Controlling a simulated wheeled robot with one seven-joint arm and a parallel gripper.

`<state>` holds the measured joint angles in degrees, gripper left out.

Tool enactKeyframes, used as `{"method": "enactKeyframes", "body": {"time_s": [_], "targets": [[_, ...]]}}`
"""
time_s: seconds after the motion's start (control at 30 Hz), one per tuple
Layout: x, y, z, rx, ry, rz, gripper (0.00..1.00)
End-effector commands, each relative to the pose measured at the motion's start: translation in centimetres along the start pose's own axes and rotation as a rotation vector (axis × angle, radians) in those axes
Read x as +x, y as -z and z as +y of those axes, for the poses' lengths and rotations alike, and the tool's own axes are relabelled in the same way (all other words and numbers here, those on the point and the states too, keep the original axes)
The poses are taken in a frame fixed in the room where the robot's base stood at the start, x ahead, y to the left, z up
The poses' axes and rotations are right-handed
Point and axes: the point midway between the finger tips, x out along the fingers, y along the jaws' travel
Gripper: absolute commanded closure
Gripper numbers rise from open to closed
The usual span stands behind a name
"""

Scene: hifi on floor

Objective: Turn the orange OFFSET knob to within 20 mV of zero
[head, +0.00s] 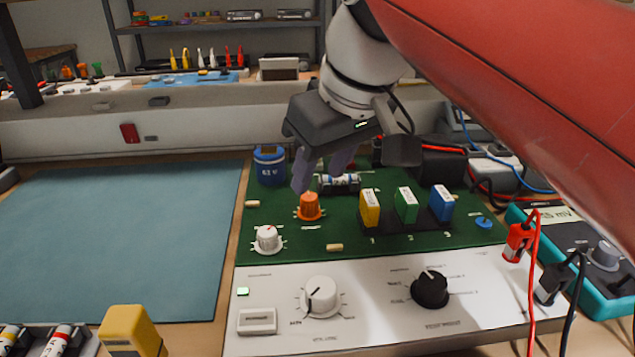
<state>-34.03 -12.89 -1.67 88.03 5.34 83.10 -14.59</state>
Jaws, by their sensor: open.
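The orange OFFSET knob (310,206) stands on the green circuit board (290,245), left of the yellow block. My gripper (322,168) hangs just above and behind the knob in the picture. Its fingers are apart and no object shows between them. One fingertip is close to the knob's top; I cannot tell whether it touches. The teal meter (594,300) is at the right edge, and its display (555,214) is partly hidden by my arm; it ends in "mV", but the full number is not readable.
A white knob (267,239) sits left of the orange knob. Yellow (370,208), green (405,205) and blue (441,203) blocks stand to its right. A blue capacitor (270,166) stands behind. Red (517,243) and black (552,284) clips with leads are at right. The blue mat (120,240) is clear.

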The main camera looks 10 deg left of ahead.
Motion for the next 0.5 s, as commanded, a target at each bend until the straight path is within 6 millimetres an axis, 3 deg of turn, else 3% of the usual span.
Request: {"method": "enactKeyframes", "body": {"time_s": [0.2, 0.5], "targets": [[3.8, -0.1, 0.0, -0.001, 0.001, -0.002, 0.57], [5.6, 0.0, 0.0, 0.0, 0.0, 0.001, 0.57]]}}
